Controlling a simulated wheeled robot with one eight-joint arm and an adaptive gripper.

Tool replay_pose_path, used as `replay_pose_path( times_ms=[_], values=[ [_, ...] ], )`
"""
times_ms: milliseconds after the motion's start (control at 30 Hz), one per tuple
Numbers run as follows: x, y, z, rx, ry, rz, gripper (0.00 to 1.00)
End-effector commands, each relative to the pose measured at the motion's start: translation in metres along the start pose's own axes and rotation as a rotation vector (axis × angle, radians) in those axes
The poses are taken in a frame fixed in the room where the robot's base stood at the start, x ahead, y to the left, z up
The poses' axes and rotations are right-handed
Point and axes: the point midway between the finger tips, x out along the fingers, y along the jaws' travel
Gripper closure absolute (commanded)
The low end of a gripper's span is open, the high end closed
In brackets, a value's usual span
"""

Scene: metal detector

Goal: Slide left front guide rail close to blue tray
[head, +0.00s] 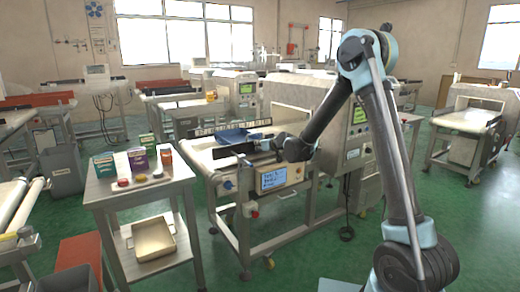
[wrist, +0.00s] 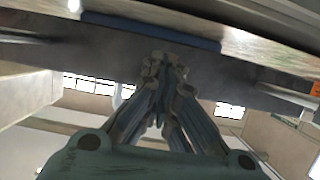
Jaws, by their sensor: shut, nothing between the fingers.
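The blue tray (head: 238,138) lies on the light conveyor belt in the middle of the head view. In the wrist view, only a blue strip of the tray (wrist: 150,29) shows beyond a dark guide rail. The dark front guide rail (wrist: 225,68) runs across the wrist view, on the near side of the tray. My gripper (head: 279,143) is at the near side of the conveyor, just right of the tray. In the wrist view, my gripper's fingers (wrist: 163,68) are together and empty, with their tips in front of the rail. Whether they touch it I cannot tell.
A second dark rail (head: 229,128) stands behind the tray. The metal detector housing (head: 300,103) is to the right of the tray. A control panel with a screen (head: 272,179) is below my gripper. A side table (head: 125,190) with boxes stands at the left.

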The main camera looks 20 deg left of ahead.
Motion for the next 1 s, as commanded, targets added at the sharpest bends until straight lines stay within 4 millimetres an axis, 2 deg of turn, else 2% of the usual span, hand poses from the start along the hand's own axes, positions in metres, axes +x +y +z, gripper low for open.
replay_pose_path(
  times_ms=[1000],
  values=[
    [-0.049, 0.0, -0.009, 0.0, 0.0, 0.0, 1.0]
  ],
)
